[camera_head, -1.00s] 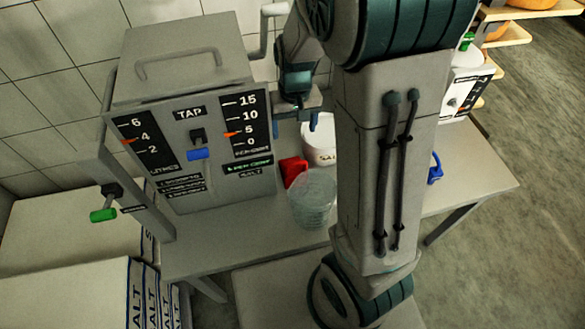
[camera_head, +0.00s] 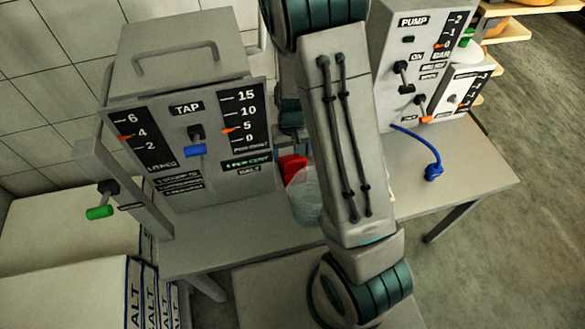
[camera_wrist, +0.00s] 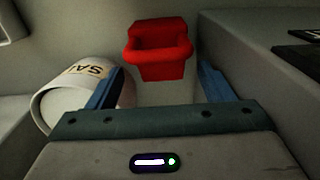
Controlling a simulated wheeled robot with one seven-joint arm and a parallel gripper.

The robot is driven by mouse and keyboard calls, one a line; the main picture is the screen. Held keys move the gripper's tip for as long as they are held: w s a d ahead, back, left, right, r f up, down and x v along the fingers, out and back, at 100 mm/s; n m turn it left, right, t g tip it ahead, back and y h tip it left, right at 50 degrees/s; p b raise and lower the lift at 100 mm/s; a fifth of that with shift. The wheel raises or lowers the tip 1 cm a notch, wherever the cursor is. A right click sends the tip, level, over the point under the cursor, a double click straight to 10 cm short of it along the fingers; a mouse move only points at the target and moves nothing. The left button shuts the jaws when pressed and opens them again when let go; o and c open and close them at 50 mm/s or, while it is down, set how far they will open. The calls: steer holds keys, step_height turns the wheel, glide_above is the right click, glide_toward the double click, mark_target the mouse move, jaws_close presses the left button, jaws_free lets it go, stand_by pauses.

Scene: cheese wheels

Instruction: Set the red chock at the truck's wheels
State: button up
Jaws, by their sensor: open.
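In the wrist view the red object (camera_wrist: 158,60) has a thick rounded rim and a body narrowing downward. My gripper (camera_wrist: 161,72) is open, its blue fingers spread on either side of the red object's line, with the object appearing ahead between the tips. I cannot tell how far off it is, and no grip shows. In the head view my arm hides most of the gripper. No truck or wheels are in view.
The tap machine (camera_head: 180,95) stands close on the left. A white salt bucket (camera_wrist: 75,100) is left of my fingers in the wrist view. A pump box (camera_head: 420,60) with a blue hose (camera_head: 432,171) stands on the table's right, where the tabletop (camera_head: 470,185) is mostly clear.

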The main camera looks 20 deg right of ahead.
step_height(320, 180, down, 4)
steer(key=shift+f, duration=0.1)
steer(key=shift+c, duration=0.3)
steer(key=c, duration=1)
steer(key=shift+r, duration=0.2)
step_height(320, 180, up, 12)
steer(key=d+b, duration=0.2)
steer(key=d, duration=1.6)
steer(key=shift+f, duration=0.1)
